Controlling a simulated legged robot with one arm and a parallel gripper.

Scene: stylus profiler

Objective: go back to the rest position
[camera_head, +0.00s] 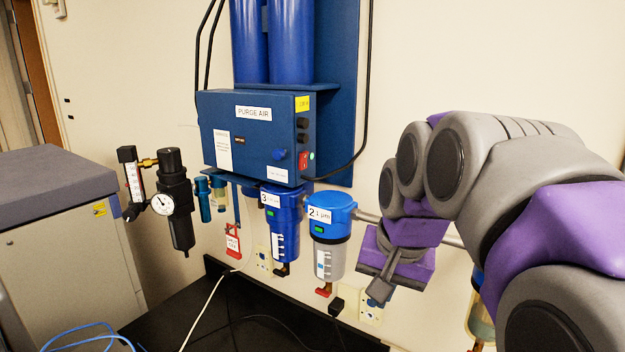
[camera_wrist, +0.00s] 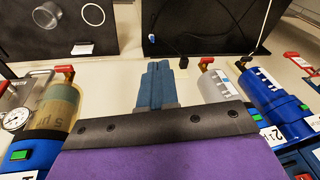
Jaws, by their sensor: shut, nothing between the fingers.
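My gripper (camera_head: 379,290) is in front of the wall in the head view, just right of the filter labelled 2 (camera_head: 329,245). Its fingers point down and a little toward the left. In the wrist view my gripper (camera_wrist: 158,72) shows its two blue-grey fingers side by side and closed together, with nothing between them. The wrist view has the scene turned over, with a yellowish filter bowl (camera_wrist: 58,105) at left and the clear bowl of filter 2 (camera_wrist: 215,84) at right. The fingers look apart from both.
A blue filter labelled 3 (camera_head: 284,220) hangs left of filter 2. A purge air box (camera_head: 255,140), a black regulator with gauge (camera_head: 173,200) and a grey cabinet (camera_head: 60,240) stand farther left. A black table (camera_head: 190,322) lies below, with cables.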

